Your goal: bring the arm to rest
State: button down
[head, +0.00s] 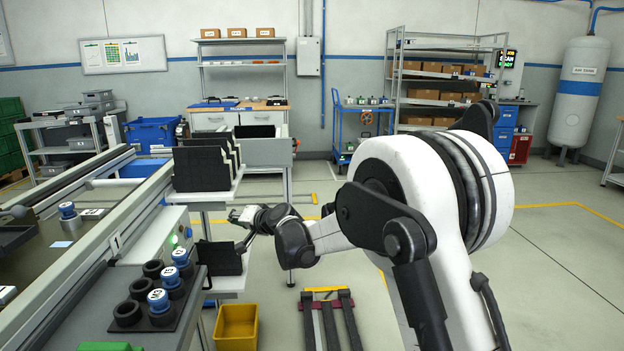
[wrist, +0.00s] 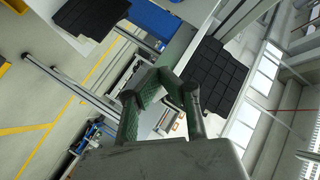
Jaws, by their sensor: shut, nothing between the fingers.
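My arm reaches from the right toward the middle of the head view. My gripper (head: 239,226) is beside the right side of the line, close to a black slotted block (head: 219,258) on a low ledge. I cannot tell from the head view whether it touches that block. In the wrist view my gripper (wrist: 165,78) shows its green-padded fingers, shut with nothing between them. Dark gridded trays appear beyond it, one at upper left (wrist: 88,14) and one at right (wrist: 213,76).
Upright black trays (head: 202,168) stand on a shelf above my gripper. Blue-and-white capped parts (head: 158,300) sit in black rings at front left. A yellow bin (head: 236,327) and a red-ended pallet-like frame (head: 328,318) are on the floor. Open floor lies behind and right of my arm.

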jog(key=s+d+r+n+h, duration=0.15)
jog(key=s+d+r, duration=0.35)
jog(key=s+d, duration=0.6)
jog(key=s+d+r+m+h, duration=0.1)
jog(key=s+d+r+h, duration=0.3)
jog(key=s+d, duration=0.75)
jog(key=s+d+f+g+h, duration=0.1)
jog(key=s+d+f+h, duration=0.25)
jog(key=s+d, duration=0.85)
jog(key=s+d+f+g+h, duration=0.15)
jog(key=s+d+f, duration=0.25)
jog(key=s+d, duration=0.75)
notch_tip(320, 180, up, 14)
jog(key=s+a+p, duration=0.1)
jog(key=p, duration=1.3)
jog(key=shift+s+a, duration=0.25)
jog(key=shift+s, duration=0.05)
